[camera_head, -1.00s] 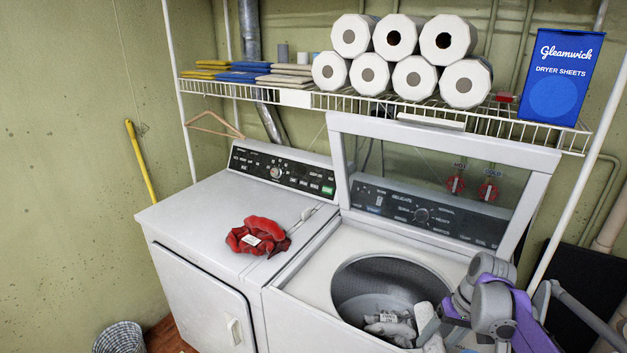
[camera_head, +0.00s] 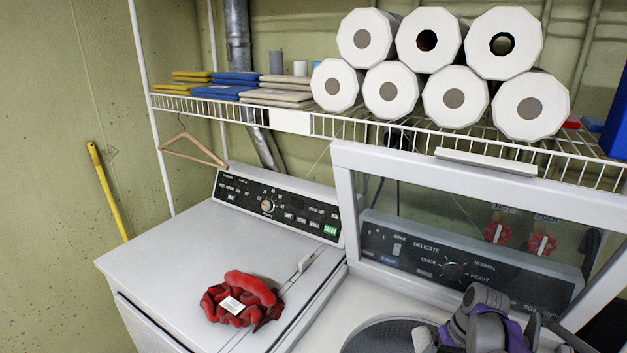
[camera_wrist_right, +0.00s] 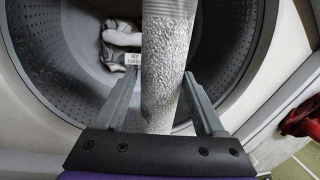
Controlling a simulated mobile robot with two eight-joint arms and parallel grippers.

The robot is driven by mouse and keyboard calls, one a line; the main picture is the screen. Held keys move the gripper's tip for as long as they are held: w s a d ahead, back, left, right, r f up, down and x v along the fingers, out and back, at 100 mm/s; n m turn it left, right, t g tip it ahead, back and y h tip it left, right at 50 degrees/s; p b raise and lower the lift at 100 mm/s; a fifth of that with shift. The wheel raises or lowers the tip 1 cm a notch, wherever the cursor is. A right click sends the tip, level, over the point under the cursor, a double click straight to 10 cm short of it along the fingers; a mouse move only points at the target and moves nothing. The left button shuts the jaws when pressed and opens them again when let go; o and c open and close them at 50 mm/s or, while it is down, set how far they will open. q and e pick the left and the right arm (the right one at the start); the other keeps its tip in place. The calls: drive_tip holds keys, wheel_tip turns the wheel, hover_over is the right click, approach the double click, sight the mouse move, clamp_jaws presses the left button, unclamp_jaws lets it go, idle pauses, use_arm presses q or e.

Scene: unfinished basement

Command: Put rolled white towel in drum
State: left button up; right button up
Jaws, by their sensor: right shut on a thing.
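The rolled white towel (camera_wrist_right: 165,65) is a textured pale roll in the right wrist view, held between the two fingers of my right gripper (camera_wrist_right: 160,92). Beyond it is the drum (camera_wrist_right: 225,60), a dark perforated metal bowl; whether the towel is above or partly within it I cannot tell. In the head view only the upper part of the drum (camera_head: 385,335) shows at the bottom edge, with my right wrist beside it. A pale end beside my wrist may be the towel (camera_head: 424,340). My left gripper is in neither view.
Crumpled pale cloth (camera_wrist_right: 122,40) with a label lies in the drum. The raised glass lid (camera_head: 440,185) stands behind it. A red cloth bundle (camera_head: 241,299) sits on the left machine (camera_head: 170,255). A wire shelf (camera_head: 350,124) holds paper rolls (camera_head: 366,35) and folded cloths (camera_head: 238,78).

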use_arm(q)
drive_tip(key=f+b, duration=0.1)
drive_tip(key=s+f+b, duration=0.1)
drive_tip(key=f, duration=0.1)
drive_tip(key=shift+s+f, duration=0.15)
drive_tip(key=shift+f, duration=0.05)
use_arm(e)
wheel_tip(320, 180, down, 6)
drive_tip(key=shift+r, duration=0.25)
drive_tip(key=o, duration=1.4)
drive_tip(key=shift+r, duration=0.15)
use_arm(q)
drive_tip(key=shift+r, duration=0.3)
use_arm(e)
drive_tip(key=v, duration=1)
drive_tip(key=shift+d+r, duration=0.15)
drive_tip(key=shift+r, duration=0.1)
